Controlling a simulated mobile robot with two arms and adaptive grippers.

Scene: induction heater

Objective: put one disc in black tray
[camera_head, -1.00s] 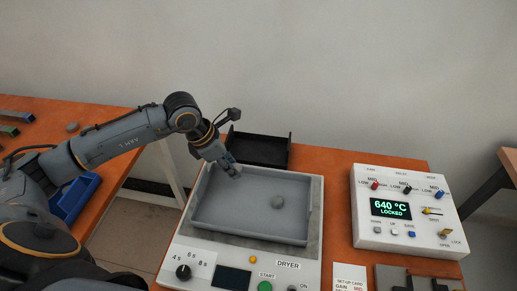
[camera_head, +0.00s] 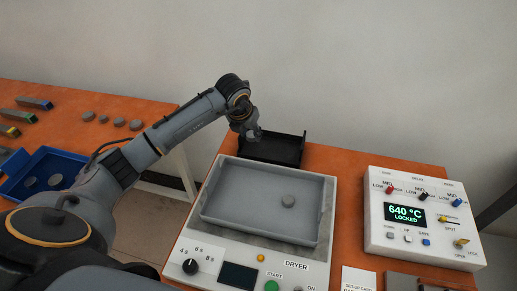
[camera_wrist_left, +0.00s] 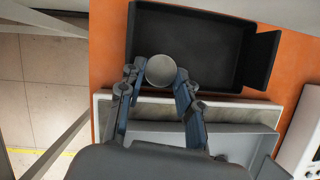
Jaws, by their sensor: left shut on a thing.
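The black tray (camera_head: 285,149) stands behind the dryer on the orange table; it also fills the upper part of the left wrist view (camera_wrist_left: 190,20). My left gripper (camera_head: 255,135) is at the tray's near left side. In the left wrist view my left gripper (camera_wrist_left: 160,75) is shut on a round grey disc (camera_wrist_left: 161,70), which shows over the tray's near edge. The height of the disc above the tray is hard to tell. My right gripper is not in view.
Several discs (camera_head: 103,118) lie on the left table. A blue bin (camera_head: 65,160) there holds more discs. A white control box (camera_head: 410,245) reading 640 °C stands right of the dryer (camera_head: 205,250). A gap separates the two tables.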

